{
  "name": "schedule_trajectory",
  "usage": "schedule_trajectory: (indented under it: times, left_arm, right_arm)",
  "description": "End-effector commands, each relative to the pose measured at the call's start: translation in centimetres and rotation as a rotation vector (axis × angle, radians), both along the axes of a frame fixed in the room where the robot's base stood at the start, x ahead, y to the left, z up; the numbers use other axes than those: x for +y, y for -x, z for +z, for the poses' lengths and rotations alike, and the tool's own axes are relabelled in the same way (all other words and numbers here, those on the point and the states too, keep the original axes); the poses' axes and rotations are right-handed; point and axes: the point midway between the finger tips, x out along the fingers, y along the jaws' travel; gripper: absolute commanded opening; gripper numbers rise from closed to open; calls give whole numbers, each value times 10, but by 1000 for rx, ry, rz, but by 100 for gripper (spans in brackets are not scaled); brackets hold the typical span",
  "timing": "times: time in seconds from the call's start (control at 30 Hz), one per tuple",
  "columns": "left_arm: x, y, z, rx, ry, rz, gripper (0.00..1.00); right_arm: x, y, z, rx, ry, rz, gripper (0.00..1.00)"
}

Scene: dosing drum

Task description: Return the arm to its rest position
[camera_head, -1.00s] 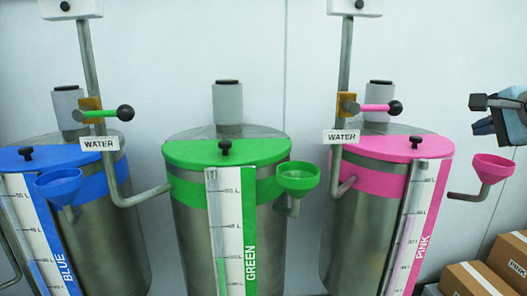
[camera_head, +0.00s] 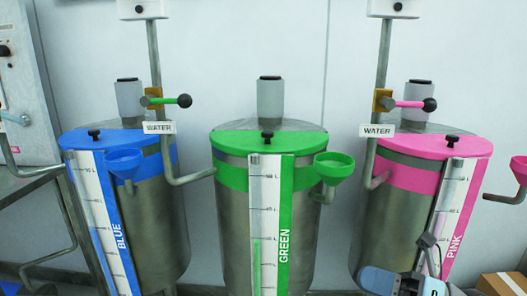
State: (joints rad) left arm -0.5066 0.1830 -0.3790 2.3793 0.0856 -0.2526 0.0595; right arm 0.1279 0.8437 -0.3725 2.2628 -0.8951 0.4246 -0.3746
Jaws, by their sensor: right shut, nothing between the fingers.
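My right gripper (camera_head: 428,243) is low at the right of the head view, in front of the lower part of the pink drum (camera_head: 385,225). Its fingers are shut with nothing between them, and part of my blue-and-grey arm shows below it at the frame's bottom edge. It overlaps the pink drum's scale in the picture; I cannot tell the gap between them. My left gripper is not in view.
The green drum (camera_head: 235,225) stands in the middle and the blue drum (camera_head: 160,225) at left. A green funnel (camera_head: 334,166) and a pink funnel (camera_head: 520,168) stick out beside drums. Cardboard boxes (camera_head: 500,283) sit at lower right. A grey cabinet (camera_head: 30,90) is at far left.

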Motion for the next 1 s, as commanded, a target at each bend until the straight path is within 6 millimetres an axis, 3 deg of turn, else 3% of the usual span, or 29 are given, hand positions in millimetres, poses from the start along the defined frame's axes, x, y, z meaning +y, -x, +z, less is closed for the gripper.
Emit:
schedule_trajectory:
  times: [0.03,0.2,0.4,0.6,0.67,0.7,1.0]
  left_arm:
    - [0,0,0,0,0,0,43]
    - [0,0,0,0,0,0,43]
    - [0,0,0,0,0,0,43]
    - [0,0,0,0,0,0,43]
    - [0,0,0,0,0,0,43]
    - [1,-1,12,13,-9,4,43]
    - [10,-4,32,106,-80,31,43]
  right_arm:
    - [11,9,-10,172,-180,-6,0]
    - [27,26,-45,772,-738,-47,0]
    - [39,47,-94,1310,-1193,-79,0]
    - [56,75,-133,1719,-1528,-85,0]
    - [62,84,-143,1833,-1620,-82,0]
    - [60,81,-129,1824,-1606,-101,0]
    - [51,77,-109,1839,-1588,-254,0]
